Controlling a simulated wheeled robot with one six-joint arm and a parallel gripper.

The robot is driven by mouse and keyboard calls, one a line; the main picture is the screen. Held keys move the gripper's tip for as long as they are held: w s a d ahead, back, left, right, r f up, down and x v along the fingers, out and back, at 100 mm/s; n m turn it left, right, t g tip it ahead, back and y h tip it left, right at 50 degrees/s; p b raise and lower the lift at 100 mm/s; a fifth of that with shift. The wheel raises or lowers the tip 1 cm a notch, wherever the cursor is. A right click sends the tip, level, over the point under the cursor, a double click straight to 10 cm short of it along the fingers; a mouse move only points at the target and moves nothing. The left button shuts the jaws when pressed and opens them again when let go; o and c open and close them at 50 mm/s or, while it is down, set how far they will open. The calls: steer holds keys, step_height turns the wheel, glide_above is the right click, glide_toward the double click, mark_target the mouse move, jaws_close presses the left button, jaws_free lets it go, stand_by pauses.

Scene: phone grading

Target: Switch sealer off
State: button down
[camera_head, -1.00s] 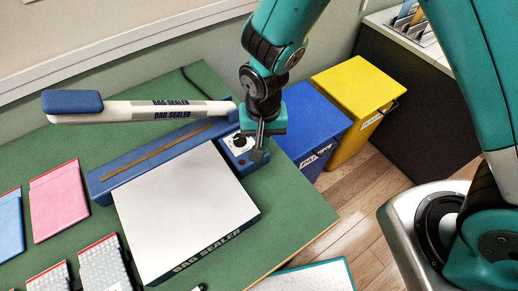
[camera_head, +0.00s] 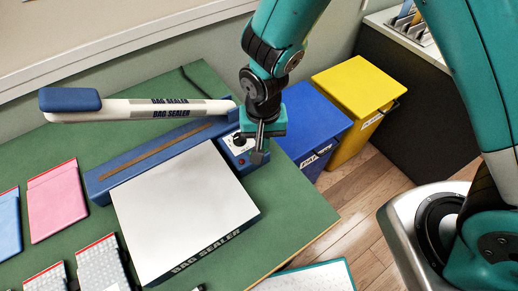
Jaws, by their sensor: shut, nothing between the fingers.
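The bag sealer stands on the green table, with a blue body (camera_head: 150,164), a white platform (camera_head: 185,208) and a raised white arm (camera_head: 150,110) with a blue handle. Its blue control panel (camera_head: 240,160) is at the right end, with a dark knob at its upper part and small red marks below. My gripper (camera_head: 258,158) is shut and empty, pointing down at the panel's right side. The fingers cover part of the panel. I cannot tell whether the fingertips touch it or what position the switch is in.
A blue bin (camera_head: 312,125) and a yellow bin (camera_head: 357,90) stand behind the table on the right. Pink (camera_head: 57,200) and blue (camera_head: 8,225) pouches and grey bubble pouches (camera_head: 103,268) lie at the left and front. The green table (camera_head: 290,215) is clear right of the sealer.

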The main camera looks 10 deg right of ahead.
steer(key=shift+f+b, duration=0.5)
steer(key=shift+f, duration=0.25)
stand_by(0.3)
steer(key=shift+r+p, duration=2.85)
steer(key=shift+r, duration=0.65)
steer(key=shift+r, duration=0.2)
steer(key=s+d+r+n+y+b, duration=0.1)
steer(key=s+d+r+n+y, duration=0.1)
steer(key=s+r, duration=0.5)
steer(key=s+d+r+n+y+b, duration=0.1)
steer(key=s+d+r+n, duration=0.3)
steer(key=r, duration=1)
steer(key=s+n+y, duration=0.1)
steer(key=s+n, duration=0.1)
steer(key=s, duration=0.1)
steer(key=shift+d+r+n, duration=0.25)
steer(key=shift+d+n, duration=0.05)
